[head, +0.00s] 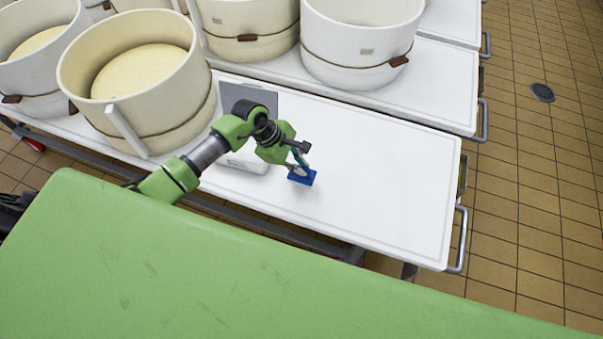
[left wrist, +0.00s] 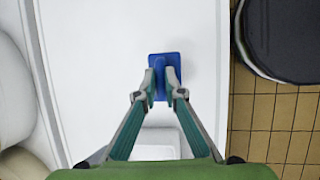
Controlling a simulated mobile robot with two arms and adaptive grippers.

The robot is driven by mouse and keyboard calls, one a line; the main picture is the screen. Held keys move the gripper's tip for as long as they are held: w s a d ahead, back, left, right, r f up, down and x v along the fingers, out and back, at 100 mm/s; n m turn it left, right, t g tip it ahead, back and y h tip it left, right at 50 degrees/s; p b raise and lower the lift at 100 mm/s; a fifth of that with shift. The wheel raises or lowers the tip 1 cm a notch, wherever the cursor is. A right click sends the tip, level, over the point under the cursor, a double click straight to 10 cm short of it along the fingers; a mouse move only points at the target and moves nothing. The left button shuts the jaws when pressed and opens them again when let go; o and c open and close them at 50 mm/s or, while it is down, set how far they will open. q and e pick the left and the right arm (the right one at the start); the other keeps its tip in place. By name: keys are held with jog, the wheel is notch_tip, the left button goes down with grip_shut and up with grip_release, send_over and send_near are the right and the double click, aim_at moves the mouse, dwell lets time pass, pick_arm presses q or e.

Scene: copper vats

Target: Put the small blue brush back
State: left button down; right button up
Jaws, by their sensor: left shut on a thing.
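The small blue brush (head: 303,179) is over the right half of the white table (head: 385,185), to the right of a white device. My left gripper (head: 299,163) reaches it from above, with its fingers shut on the brush. In the left wrist view, the fingertips (left wrist: 165,84) close on the brush's raised middle, and its flat blue base (left wrist: 164,60) shows beyond them. Whether the brush touches the table or hangs just above it, I cannot tell. My right gripper is not in view.
A white device (head: 248,160) with a grey upright panel (head: 250,98) stands left of the brush. A large cream vat (head: 150,110) stands farther left, with several more vats behind. The table's right part is clear. A metal rail (head: 460,240) edges its right end.

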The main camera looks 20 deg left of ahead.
aim_at(307, 182)
pick_arm(q)
jog(key=f, duration=0.1)
jog(key=f+b, duration=0.1)
jog(key=f, duration=0.1)
jog(key=shift+d+f+b, duration=0.1)
jog(key=shift+d+b, duration=0.15)
jog(key=shift+b, duration=0.1)
jog(key=shift+f, duration=0.25)
jog(key=shift+a+r, duration=0.1)
jog(key=shift+f, duration=0.2)
jog(key=c, duration=2.1)
grip_release()
jog(key=shift+c, duration=0.2)
jog(key=shift+r, duration=0.1)
